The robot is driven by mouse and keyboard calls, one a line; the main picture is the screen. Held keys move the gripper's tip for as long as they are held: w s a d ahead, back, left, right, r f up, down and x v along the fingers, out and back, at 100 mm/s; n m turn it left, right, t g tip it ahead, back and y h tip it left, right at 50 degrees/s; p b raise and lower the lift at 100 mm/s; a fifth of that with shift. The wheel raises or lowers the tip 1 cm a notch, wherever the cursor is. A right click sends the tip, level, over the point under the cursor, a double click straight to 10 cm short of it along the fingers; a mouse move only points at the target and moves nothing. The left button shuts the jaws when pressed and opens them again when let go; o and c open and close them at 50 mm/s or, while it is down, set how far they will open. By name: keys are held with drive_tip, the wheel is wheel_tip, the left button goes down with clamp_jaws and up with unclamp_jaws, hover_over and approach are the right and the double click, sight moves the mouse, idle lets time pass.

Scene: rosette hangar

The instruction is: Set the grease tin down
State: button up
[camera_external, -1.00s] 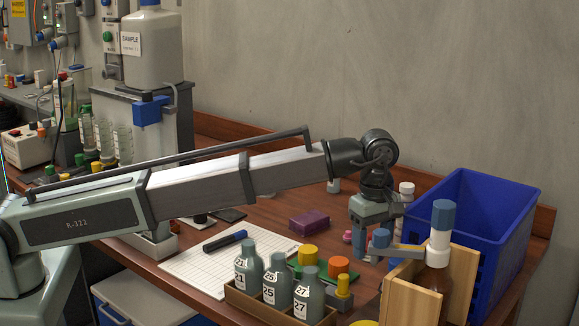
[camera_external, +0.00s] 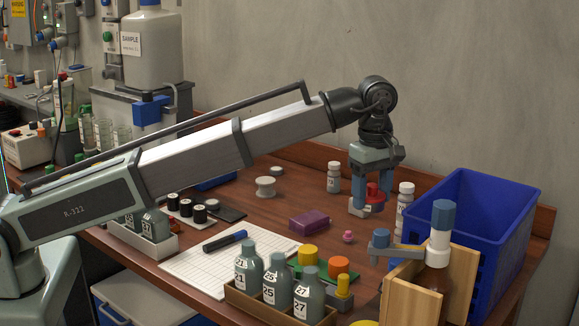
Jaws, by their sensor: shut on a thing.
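My gripper (camera_external: 372,198) is above the far right part of the wooden bench, left of the blue crate. It is shut on a small round red thing, which I take to be the grease tin (camera_external: 373,190). The fingers hide part of the tin. I cannot tell for certain whether it hangs just above the bench or touches it.
A white bottle (camera_external: 404,200) stands close right of my gripper, and another bottle (camera_external: 333,178) to its left. The blue crate (camera_external: 480,215) is further right. A purple block (camera_external: 309,222) and a small pink piece (camera_external: 348,237) lie in front. Bare bench shows left of my gripper.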

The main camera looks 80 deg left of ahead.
drive_tip(key=s+a+f+n, duration=0.1)
drive_tip(key=s+a+n, duration=0.1)
drive_tip(key=a, duration=1)
drive_tip(key=m, duration=0.2)
hover_over(274, 214)
drive_tip(key=shift+f, duration=3.5)
drive_tip(key=shift+m, duration=0.3)
drive_tip(key=shift+f, duration=4.85)
drive_tip(key=shift+f, duration=0.15)
drive_tip(key=o, duration=1.1)
